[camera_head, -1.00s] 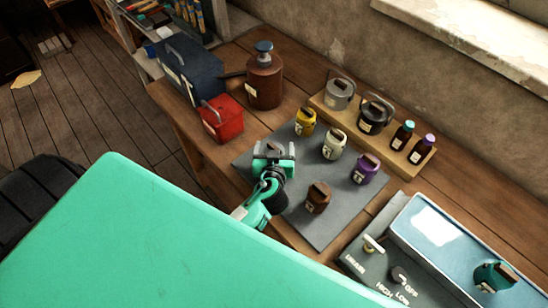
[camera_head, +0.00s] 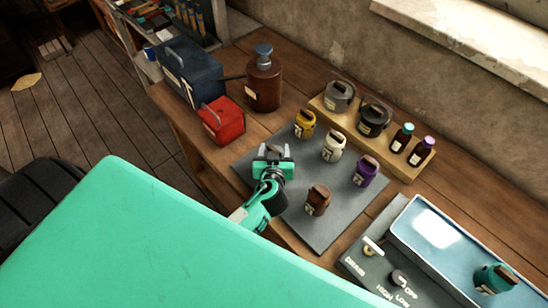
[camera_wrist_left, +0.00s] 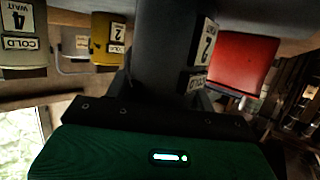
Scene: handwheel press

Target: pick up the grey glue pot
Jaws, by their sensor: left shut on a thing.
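The grey glue pot (camera_wrist_left: 168,50) fills the middle of the left wrist view, dark grey with white labels reading 2. My left gripper (camera_head: 273,163) is shut on it, at the left part of the grey mat. In the head view the teal fingers and wrist hide most of the pot, and only its dark top (camera_head: 272,152) shows between them. I cannot tell whether its base touches the mat. My right gripper is not in view.
Yellow (camera_head: 305,124), white (camera_head: 334,147), purple (camera_head: 365,171) and brown (camera_head: 318,200) pots stand on the mat (camera_head: 300,228). A red box (camera_head: 222,122) is at left. A wooden rack (camera_head: 404,163) with pots and bottles is behind. A water bath (camera_head: 440,240) holds a teal pot (camera_head: 493,278).

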